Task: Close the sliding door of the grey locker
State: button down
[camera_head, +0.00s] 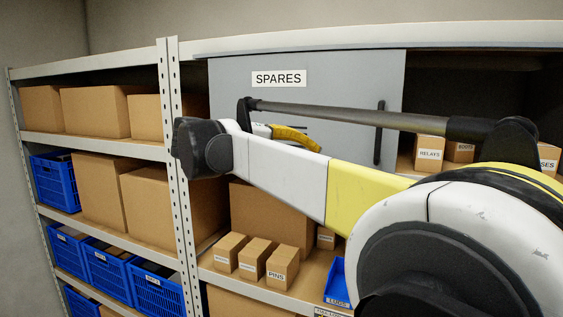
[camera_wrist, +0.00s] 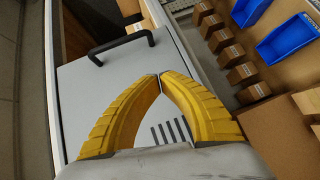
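The locker's grey sliding door (camera_head: 300,80) carries a SPARES label and covers the left part of the locker front. The right part is open and shows a dark inside. A black bar handle (camera_head: 379,133) stands upright near the door's right edge. It also shows in the wrist view (camera_wrist: 121,46), ahead and left of the fingertips, apart from them. My gripper's yellow fingers (camera_wrist: 160,76) meet at their tips with nothing between them, in front of the grey door panel. In the head view my gripper (camera_head: 300,136) is partly hidden by my arm, left of the handle.
Small boxes such as RELAYS (camera_head: 429,150) stand inside the open part. Below, a shelf holds small cartons (camera_head: 283,267) and a blue bin (camera_head: 337,285). A perforated shelf post (camera_head: 181,200) stands left of the locker. Blue crates (camera_head: 107,267) and cartons fill the left rack.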

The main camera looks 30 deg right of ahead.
jog(key=s+d+p, duration=0.3)
jog(key=s+d, duration=0.1)
jog(key=d, duration=0.8)
jog(key=shift+f+g+p, duration=0.3)
jog(key=shift+f+p, duration=0.05)
jog(key=shift+f, duration=0.05)
jog(key=shift+w, duration=0.15)
